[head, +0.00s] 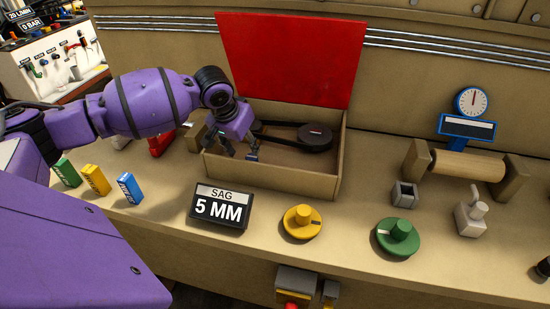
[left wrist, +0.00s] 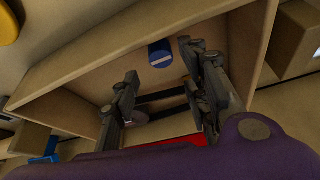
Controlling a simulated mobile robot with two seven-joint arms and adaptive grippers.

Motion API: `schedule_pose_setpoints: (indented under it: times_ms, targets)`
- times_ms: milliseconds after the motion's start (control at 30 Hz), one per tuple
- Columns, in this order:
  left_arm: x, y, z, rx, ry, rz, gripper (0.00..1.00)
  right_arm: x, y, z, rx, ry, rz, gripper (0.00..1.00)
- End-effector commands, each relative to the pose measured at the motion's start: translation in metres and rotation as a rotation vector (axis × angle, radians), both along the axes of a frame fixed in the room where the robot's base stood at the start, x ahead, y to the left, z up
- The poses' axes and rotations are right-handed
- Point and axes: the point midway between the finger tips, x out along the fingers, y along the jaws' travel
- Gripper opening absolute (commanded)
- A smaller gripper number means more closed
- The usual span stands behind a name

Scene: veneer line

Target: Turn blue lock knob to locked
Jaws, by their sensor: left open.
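My right gripper is not in view.
The wooden box (head: 270,178) has its red lid (head: 290,55) raised. A dark belt and pulley (head: 316,137) lie inside. A sag display (head: 219,207), yellow knob (head: 302,221) and green knob (head: 398,237) stand in front. Small coloured blocks (head: 96,180) stand left.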

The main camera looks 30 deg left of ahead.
Motion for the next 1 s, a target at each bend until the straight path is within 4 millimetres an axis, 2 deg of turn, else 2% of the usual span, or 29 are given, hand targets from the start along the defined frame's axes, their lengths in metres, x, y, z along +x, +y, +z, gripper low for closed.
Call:
schedule_pose_setpoints:
  times_ms: [167,533,700,933,1000]
  targets:
    - [0.005,-0.005,-0.015,-0.006,0.000,-0.009,0.42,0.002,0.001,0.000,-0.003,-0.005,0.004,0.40]
    - [0.026,-0.004,-0.065,-0.006,0.000,-0.008,0.42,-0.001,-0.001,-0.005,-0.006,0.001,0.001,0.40]
    - [0.030,-0.004,-0.073,-0.004,-0.003,-0.008,0.42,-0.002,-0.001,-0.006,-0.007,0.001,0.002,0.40]
    - [0.031,-0.004,-0.073,-0.004,-0.003,-0.008,0.42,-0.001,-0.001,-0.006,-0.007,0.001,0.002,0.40]
    - [0.030,-0.004,-0.073,-0.004,-0.003,-0.008,0.34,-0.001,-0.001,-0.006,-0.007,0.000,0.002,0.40]
